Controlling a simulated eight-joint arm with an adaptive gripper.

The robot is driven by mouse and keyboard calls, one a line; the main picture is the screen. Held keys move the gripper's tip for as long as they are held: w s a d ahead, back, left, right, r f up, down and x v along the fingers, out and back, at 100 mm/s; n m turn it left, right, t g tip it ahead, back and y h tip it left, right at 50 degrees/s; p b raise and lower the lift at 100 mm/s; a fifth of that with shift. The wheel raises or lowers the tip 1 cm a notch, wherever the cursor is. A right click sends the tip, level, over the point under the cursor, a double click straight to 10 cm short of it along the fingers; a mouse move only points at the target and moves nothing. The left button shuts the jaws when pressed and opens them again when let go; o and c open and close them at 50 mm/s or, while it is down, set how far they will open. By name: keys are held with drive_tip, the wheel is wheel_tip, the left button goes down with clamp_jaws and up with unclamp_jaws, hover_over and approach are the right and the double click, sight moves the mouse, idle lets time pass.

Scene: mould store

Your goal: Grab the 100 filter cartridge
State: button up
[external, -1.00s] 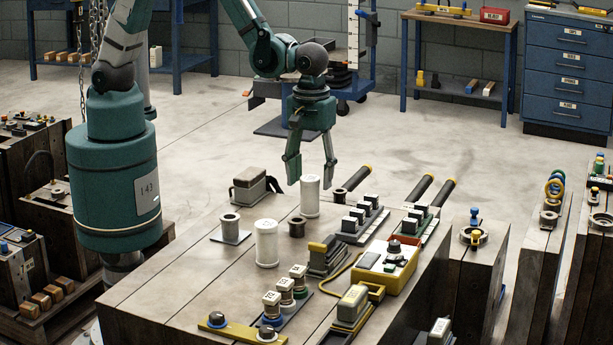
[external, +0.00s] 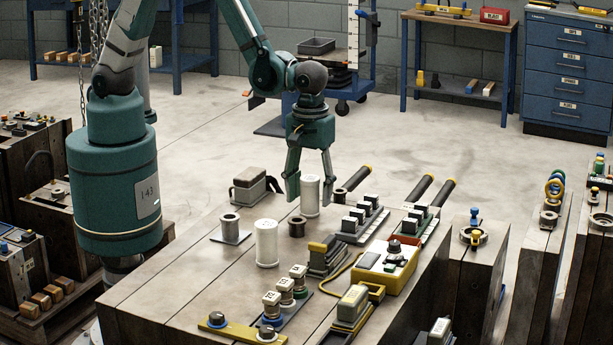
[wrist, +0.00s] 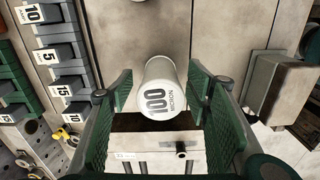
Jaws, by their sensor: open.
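The 100 filter cartridge (wrist: 161,88) is a white cylinder marked "100 MICRON" on its top. In the wrist view it stands between the two green fingers of my gripper (wrist: 161,100), with gaps at both sides.
A grey block with a handle (external: 250,187) is left of the cartridge. A small dark spool (external: 297,227) stands close in front. Racks of numbered blocks (external: 362,219) are to the right. A metal spool on a plate (external: 230,229) stands to the left.

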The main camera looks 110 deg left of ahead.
drive_tip(key=shift+f, duration=1.35)
drive_tip(key=shift+c, duration=0.4)
drive_tip(key=c, duration=0.9)
